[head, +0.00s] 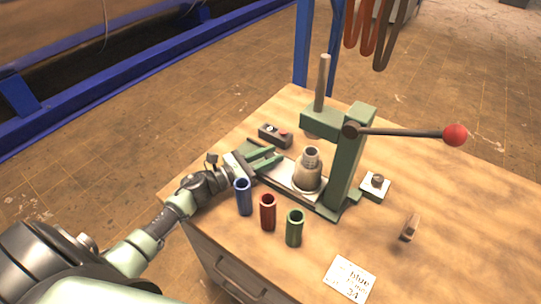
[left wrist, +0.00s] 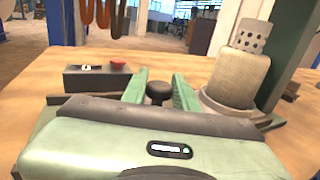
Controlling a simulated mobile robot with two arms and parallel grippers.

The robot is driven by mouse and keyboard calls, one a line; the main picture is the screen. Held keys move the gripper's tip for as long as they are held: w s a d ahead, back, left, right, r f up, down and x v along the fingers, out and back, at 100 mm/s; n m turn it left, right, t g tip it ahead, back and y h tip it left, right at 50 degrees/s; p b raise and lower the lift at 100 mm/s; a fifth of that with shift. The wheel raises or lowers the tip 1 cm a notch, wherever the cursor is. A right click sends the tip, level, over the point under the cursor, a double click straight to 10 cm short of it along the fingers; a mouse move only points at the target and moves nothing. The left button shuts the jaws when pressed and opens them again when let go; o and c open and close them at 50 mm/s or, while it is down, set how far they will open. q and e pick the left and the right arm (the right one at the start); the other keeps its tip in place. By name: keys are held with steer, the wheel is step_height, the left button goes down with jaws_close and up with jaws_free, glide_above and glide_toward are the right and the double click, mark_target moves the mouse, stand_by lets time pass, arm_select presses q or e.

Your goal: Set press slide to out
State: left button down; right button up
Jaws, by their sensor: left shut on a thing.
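The green press (head: 347,155) stands on the wooden bench, with a pale slide plate (head: 279,178) low at its base. A beige cylindrical part with a perforated metal top (head: 308,177) stands on the slide, below the press head in the head view. It also shows at the right of the left wrist view (left wrist: 239,72). My left gripper (head: 264,155) reaches in from the left at the slide's outer end. Its green fingers are closed on a dark round knob (left wrist: 159,93), seen between them in the left wrist view. The head view hides the knob. My right gripper is not in view.
A dark box with a red button (head: 275,135) sits behind my left gripper. Blue (head: 243,197), red (head: 268,212) and green (head: 294,228) tubes stand close in front. The press lever with a red ball (head: 455,135) sticks out right. A label card (head: 350,279) lies at the front.

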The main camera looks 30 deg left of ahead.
arm_select(q)
steer(key=a+b, duration=0.2)
steer(key=a, duration=0.1)
steer(key=w+a+b, duration=0.1)
steer(key=a+b, duration=0.5)
steer(key=a, duration=0.1)
steer(key=shift+w+f, duration=0.2)
steer(key=shift+f, duration=0.05)
steer(key=shift+w+a+r+b, duration=0.1)
steer(key=shift+a+r+b, duration=0.15)
steer(key=shift+a+b, duration=0.35)
steer(key=shift+r, duration=0.1)
steer(key=c, duration=1.1)
jaws_free()
steer(key=shift+a, duration=0.15)
